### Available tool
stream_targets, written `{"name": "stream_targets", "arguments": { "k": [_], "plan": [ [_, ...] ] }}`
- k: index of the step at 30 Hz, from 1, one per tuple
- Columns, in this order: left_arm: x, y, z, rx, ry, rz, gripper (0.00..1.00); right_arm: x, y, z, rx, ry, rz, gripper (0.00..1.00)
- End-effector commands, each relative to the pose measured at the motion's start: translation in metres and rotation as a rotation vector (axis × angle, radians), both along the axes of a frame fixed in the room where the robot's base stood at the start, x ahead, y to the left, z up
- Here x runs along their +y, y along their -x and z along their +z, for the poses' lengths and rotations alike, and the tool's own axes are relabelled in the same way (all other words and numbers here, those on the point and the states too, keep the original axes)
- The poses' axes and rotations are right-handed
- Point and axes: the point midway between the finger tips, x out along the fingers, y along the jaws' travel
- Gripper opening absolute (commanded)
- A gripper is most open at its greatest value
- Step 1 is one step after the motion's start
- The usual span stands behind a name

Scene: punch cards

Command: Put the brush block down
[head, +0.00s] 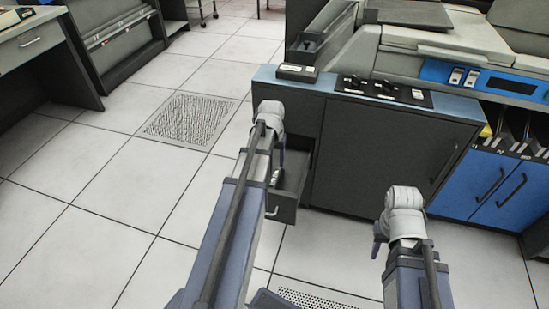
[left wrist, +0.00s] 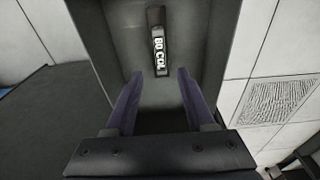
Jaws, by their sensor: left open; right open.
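The drawer juts out of a dark grey machine cabinet (head: 385,150) with a switch panel (head: 383,90) on top. Blue cabinet doors (head: 497,187) stand to the right. A desk (head: 30,45) is at the far left. The tiled floor with its perforated tile (head: 190,118) is clear.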

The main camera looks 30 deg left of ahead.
Motion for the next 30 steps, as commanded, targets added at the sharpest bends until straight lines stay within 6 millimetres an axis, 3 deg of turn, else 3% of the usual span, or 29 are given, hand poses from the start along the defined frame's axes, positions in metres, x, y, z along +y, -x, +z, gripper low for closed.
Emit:
{"name": "stream_targets", "arguments": {
  "k": [3,14,17,20,24,27,30],
  "plan": [
    [0.0,0.001,0.012,0.0,0.0,0.0,0.55,0.0,0.0,0.012,0.0,-0.001,-0.001,0.41],
    [-0.007,0.002,0.011,0.002,-0.001,-0.009,0.55,0.0,0.0,0.011,0.0,-0.001,-0.001,0.41],
    [-0.038,0.008,0.011,0.016,-0.004,-0.055,0.55,0.0,0.0,0.011,0.0,-0.001,-0.001,0.41],
    [-0.094,0.022,0.01,0.045,-0.012,-0.141,0.55,0.0,0.0,0.011,0.0,-0.001,-0.001,0.41],
    [-0.178,0.057,0.01,0.092,-0.036,-0.286,0.55,0.0,0.0,0.011,0.0,-0.001,-0.001,0.41],
    [-0.225,0.086,0.01,0.122,-0.058,-0.379,0.55,0.0,0.0,0.011,0.0,-0.001,-0.001,0.41],
    [-0.26,0.113,0.011,0.144,-0.079,-0.456,0.55,0.0,0.0,0.011,0.0,-0.001,-0.001,0.41]
  ]
}}
